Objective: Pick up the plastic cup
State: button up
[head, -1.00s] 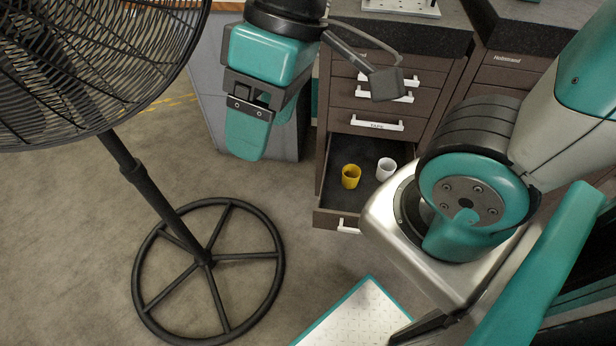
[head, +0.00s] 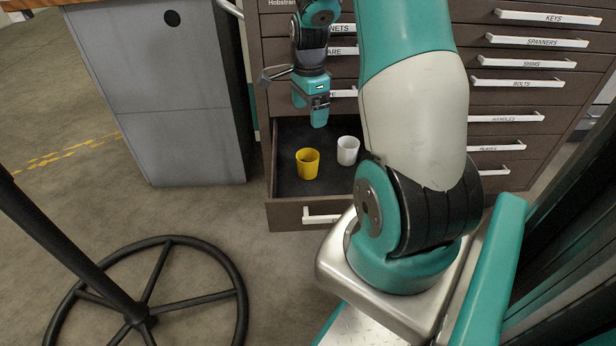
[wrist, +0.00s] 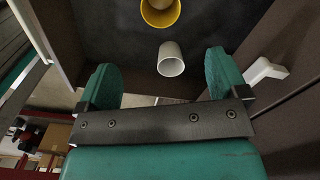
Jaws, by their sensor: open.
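A yellow cup (head: 308,164) and a white cup (head: 347,151) stand upright and apart in an open drawer (head: 287,133) of the brown cabinet. I cannot tell from the pictures which one is plastic. My gripper (head: 310,110) points down above the rear of the drawer, behind the cups and apart from both. In the wrist view my gripper (wrist: 165,74) is open and empty. The white cup (wrist: 171,60) shows between and beyond the fingertips, and the yellow cup (wrist: 160,11) is farther off, cut by the top edge.
The drawer's front wall (head: 345,212) and side walls bound the space around the cups. Closed drawers with white handles (head: 510,118) rise behind and to the right. A grey cabinet (head: 165,95) stands left. The fan's round base (head: 165,240) is on the floor at lower left.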

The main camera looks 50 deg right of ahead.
jog(key=b, duration=0.4)
send_near(308, 165)
jog(key=d+f, duration=0.1)
jog(key=f, duration=0.1)
jog(key=w+f, duration=0.1)
jog(key=f, duration=0.1)
jog(key=d+f, duration=0.1)
jog(key=f, duration=0.1)
jog(key=shift+w+d+f, duration=0.25)
jog(key=shift+w+d, duration=0.1)
notch_tip(308, 165, down, 5)
jog(key=b, duration=0.2)
jog(key=shift+w+a+f+b, duration=0.1)
jog(key=shift+w+f+b, duration=0.05)
jog(key=shift+b, duration=0.15)
jog(key=c, duration=1)
